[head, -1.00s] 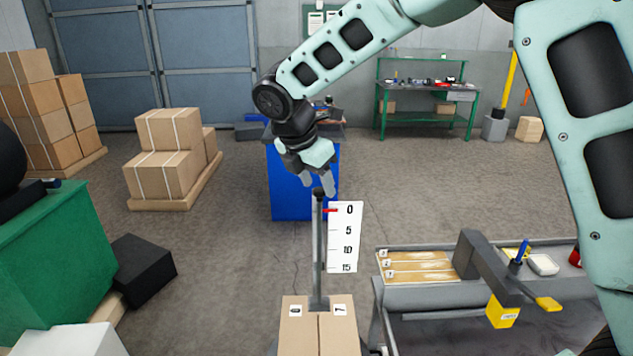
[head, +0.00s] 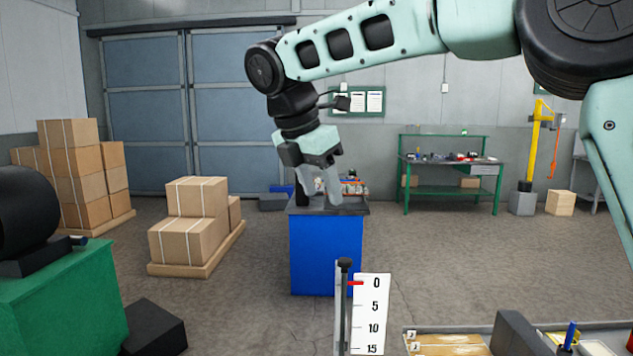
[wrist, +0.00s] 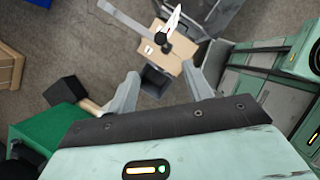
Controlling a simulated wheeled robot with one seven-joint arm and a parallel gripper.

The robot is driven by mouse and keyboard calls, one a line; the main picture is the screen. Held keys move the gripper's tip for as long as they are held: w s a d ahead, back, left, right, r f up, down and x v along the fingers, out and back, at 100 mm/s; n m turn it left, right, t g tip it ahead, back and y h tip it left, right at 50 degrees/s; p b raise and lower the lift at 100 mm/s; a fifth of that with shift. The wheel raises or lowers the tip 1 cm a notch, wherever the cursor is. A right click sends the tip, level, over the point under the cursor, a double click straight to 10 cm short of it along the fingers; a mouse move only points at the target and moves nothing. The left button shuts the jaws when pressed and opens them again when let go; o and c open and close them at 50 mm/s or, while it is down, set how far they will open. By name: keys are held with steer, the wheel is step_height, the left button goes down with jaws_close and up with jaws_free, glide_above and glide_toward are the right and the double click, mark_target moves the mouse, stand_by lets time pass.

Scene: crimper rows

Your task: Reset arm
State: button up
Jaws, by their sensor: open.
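My gripper (head: 318,190) hangs from my raised arm near the middle of the head view, fingers pointing down and spread apart. It is open, with nothing between the fingers. In the head view it appears in front of the blue cabinet (head: 325,250). In the wrist view my gripper (wrist: 160,95) shows its two fingers wide apart. Below and beyond them is a cardboard-coloured box top (wrist: 178,68) with a dark-knobbed post (wrist: 165,37). In the head view the post (head: 343,300) stands beside a white scale (head: 372,310) marked 0 to 15, with a red pointer near 0.
A green cabinet (head: 60,310) and black box (head: 155,328) are at left. Strapped cartons (head: 195,215) stand on a pallet behind. A grey workstation with a wooden-slotted tray (head: 445,340) is at lower right. A green workbench (head: 450,165) stands at the back. Open floor lies between.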

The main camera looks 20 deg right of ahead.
steer(key=shift+v, duration=1.05)
steer(key=s+a+f+m+g+y+b, duration=0.1)
steer(key=s+a+f+m+y+b, duration=0.3)
steer(key=s+f, duration=0.65)
steer(key=s+f+m+g+b, duration=0.15)
steer(key=s+f+m, duration=0.35)
steer(key=s+f, duration=0.6)
steer(key=s+d+f+m+b, duration=0.2)
steer(key=s+f+m, duration=0.4)
steer(key=s+f, duration=0.3)
steer(key=shift+d+f+m+y, duration=0.3)
steer(key=shift+d+m, duration=0.1)
steer(key=shift+d, duration=0.5)
steer(key=shift+d, duration=0.1)
